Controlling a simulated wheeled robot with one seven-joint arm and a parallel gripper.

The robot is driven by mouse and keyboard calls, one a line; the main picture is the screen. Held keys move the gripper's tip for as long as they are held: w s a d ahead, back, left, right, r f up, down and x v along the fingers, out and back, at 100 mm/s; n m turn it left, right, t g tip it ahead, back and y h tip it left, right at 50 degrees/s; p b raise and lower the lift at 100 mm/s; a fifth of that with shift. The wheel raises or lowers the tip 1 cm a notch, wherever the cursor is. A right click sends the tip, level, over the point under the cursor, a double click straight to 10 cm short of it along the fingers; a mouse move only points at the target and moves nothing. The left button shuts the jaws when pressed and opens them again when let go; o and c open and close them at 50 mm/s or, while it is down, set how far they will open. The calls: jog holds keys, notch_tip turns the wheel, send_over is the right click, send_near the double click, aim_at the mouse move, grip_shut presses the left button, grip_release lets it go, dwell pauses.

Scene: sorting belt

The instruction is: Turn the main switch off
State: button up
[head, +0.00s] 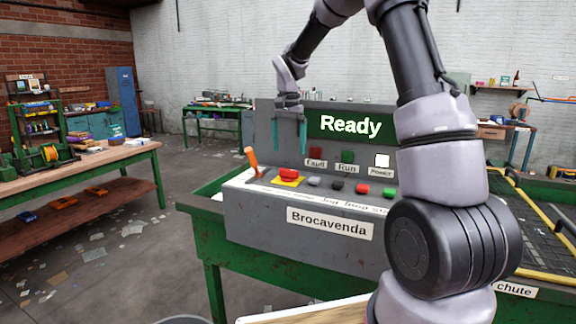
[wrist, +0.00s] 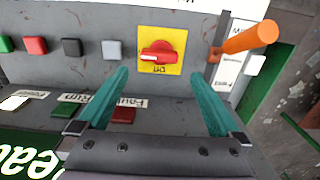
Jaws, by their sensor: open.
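A red rotary switch (wrist: 158,54) sits on a yellow square plate (wrist: 172,38) on the sloping grey panel, with small lettering below the knob in the wrist view. The switch also shows in the head view (head: 289,174), near the panel's left end. My gripper (head: 290,150) has teal fingers spread apart with nothing between them. It hangs above and behind the switch, pointing down. In the wrist view my gripper (wrist: 160,76) frames the switch between its fingertips, apart from it. An orange-handled lever (head: 252,160) stands left of the switch; its labels are only partly readable.
Grey, black, red and green buttons (head: 363,188) line the panel to the right. Fault, Run and Power lamps (head: 347,157) sit behind, the Power lamp white, below a display (head: 350,124) reading "Ready". The lever (wrist: 245,40) stands close beside the gripper's fingers.

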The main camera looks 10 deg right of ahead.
aim_at(289, 170)
notch_tip(289, 170, down, 7)
jog(key=shift+s+f, duration=0.1)
dwell(0.3)
jog(key=c, duration=1.2)
jog(key=shift+o, duration=0.2)
